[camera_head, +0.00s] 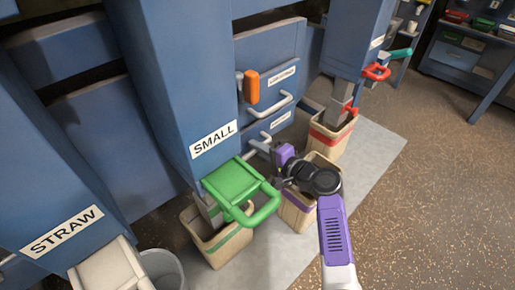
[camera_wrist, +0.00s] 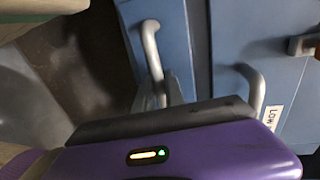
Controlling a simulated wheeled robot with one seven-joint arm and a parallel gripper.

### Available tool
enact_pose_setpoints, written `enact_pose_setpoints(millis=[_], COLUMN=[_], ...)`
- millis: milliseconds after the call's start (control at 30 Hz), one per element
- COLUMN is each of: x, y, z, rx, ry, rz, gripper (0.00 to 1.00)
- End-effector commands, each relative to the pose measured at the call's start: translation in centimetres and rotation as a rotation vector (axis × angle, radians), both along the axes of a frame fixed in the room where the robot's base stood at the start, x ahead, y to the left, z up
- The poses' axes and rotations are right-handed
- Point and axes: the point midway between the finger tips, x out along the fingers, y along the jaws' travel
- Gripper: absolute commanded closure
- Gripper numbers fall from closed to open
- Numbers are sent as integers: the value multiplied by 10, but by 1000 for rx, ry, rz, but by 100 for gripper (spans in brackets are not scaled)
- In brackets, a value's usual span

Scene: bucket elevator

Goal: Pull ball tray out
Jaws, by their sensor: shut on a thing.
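The tray is a low blue front under the drawers, and its pale grey handle (camera_head: 258,147) shows just left of my gripper. In the wrist view this handle (camera_wrist: 151,58) runs down behind the dark edge of my gripper. My gripper (camera_head: 272,152) is shut on the handle; its fingertips are mostly hidden by its purple and black body. No label that names a ball tray can be read. The tray's inside is not visible.
Two drawers with pale handles (camera_head: 271,104) sit above. A green handled chute (camera_head: 235,187) juts out at left, over a green-banded bin (camera_head: 222,243). A purple-banded bin (camera_head: 297,210) stands under my wrist. Open speckled floor (camera_head: 430,190) lies to the right.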

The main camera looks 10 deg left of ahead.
Motion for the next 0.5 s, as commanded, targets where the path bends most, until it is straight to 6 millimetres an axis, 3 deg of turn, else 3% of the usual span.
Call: enact_pose_setpoints(millis=[267, 500], x=[-18, -54], y=[-24, -70], z=[0, 1], rx=[-3, -2], ry=[3, 6], rz=[-3, -5], gripper=[100, 100])
